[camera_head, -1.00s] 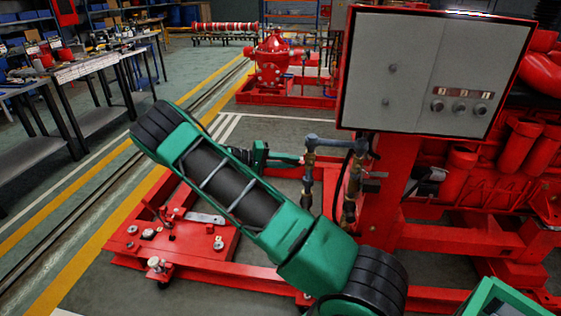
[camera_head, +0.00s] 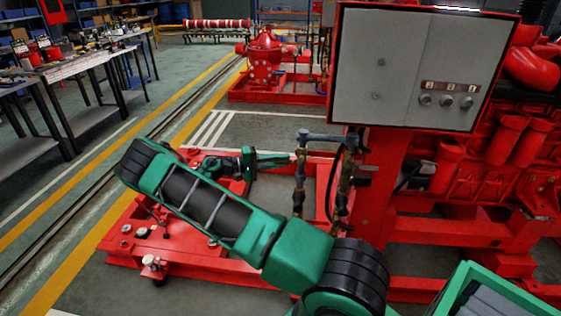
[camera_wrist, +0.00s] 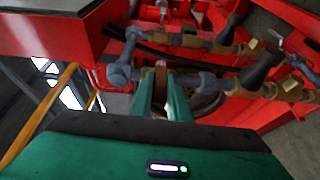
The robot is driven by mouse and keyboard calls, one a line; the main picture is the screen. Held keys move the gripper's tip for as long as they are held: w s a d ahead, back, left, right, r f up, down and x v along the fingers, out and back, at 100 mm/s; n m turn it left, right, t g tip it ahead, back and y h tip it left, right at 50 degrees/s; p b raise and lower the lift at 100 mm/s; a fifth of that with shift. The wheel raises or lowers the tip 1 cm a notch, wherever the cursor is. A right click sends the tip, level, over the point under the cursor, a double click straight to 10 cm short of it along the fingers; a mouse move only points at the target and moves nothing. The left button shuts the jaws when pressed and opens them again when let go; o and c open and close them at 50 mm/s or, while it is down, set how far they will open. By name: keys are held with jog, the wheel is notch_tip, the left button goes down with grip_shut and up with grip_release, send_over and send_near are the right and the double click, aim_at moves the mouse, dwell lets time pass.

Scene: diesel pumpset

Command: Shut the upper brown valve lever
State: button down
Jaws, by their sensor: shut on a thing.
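The brown valve lever (camera_wrist: 160,77) shows in the wrist view as a narrow brown piece between the two green fingers of my gripper (camera_wrist: 163,95). The fingers are shut on it. Its root is hidden behind the fingers and the grey pipe fittings (camera_wrist: 122,73). In the head view my gripper (camera_head: 288,159) reaches right to the upright pipework (camera_head: 299,178), close to its upper part. The lever is too small to make out there.
A grey control box (camera_head: 410,65) on a red post stands right of the pipework. The red engine (camera_head: 490,160) is behind it. A red base frame (camera_head: 200,262) lies below my arm. Brass valves (camera_wrist: 190,41) and more pipes fill the wrist view's right side.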

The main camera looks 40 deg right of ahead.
jog(key=c, duration=1.7)
grip_release()
jog(key=shift+w+a+f, duration=0.2)
jog(key=shift+w+a, duration=0.15)
jog(key=shift+s+d+r, duration=0.1)
jog(key=shift+s+d, duration=0.05)
jog(key=shift+d, duration=0.05)
jog(key=shift+a, duration=0.1)
jog(key=v, duration=1.1)
